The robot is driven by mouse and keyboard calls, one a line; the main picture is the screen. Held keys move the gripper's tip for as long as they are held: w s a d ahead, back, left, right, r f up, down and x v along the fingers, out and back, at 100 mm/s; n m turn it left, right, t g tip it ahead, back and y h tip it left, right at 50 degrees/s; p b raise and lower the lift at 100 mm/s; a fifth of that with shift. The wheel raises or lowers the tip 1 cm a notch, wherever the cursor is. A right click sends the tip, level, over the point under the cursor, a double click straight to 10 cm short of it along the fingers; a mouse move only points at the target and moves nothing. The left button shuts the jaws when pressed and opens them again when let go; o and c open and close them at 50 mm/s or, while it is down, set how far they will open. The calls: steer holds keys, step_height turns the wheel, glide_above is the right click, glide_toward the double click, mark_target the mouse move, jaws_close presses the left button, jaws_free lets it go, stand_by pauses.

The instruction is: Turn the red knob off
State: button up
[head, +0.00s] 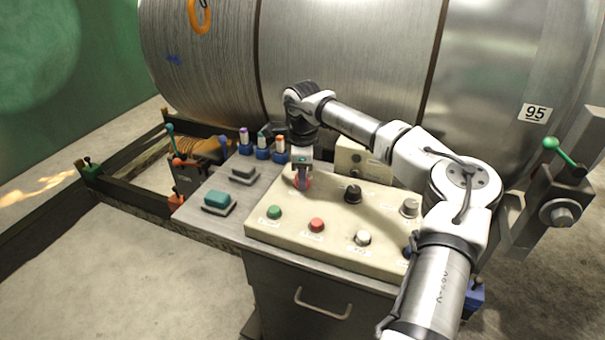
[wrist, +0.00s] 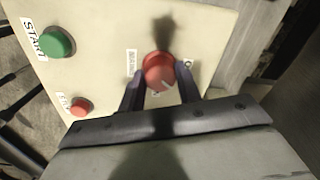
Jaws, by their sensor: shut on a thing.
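The red knob (wrist: 158,72) is on the cream control panel (wrist: 104,30) in the wrist view. It is round with a pale pointer line on its face, which points toward the lower right of that view. My gripper (wrist: 160,88) has one dark finger on each side of the knob and is shut on it. In the head view my gripper (head: 302,182) reaches down to the back left of the panel. Only a little red of the knob shows there between the fingers. The small labels around the knob are partly hidden or too blurred to read.
The panel also has a green START button (head: 274,212), a red button (head: 317,225), a white button (head: 362,238), a black knob (head: 352,194) and a grey knob (head: 409,208). A teal-topped block (head: 218,202) lies left. A large metal drum (head: 340,60) stands behind.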

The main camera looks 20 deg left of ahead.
steer(key=n, duration=0.7)
stand_by(0.7)
steer(key=o, duration=1)
steer(key=shift+c, duration=0.2)
step_height(320, 180, up, 14)
steer(key=b, duration=0.2)
steer(key=shift+d, duration=0.2)
steer(key=shift+s, duration=0.1)
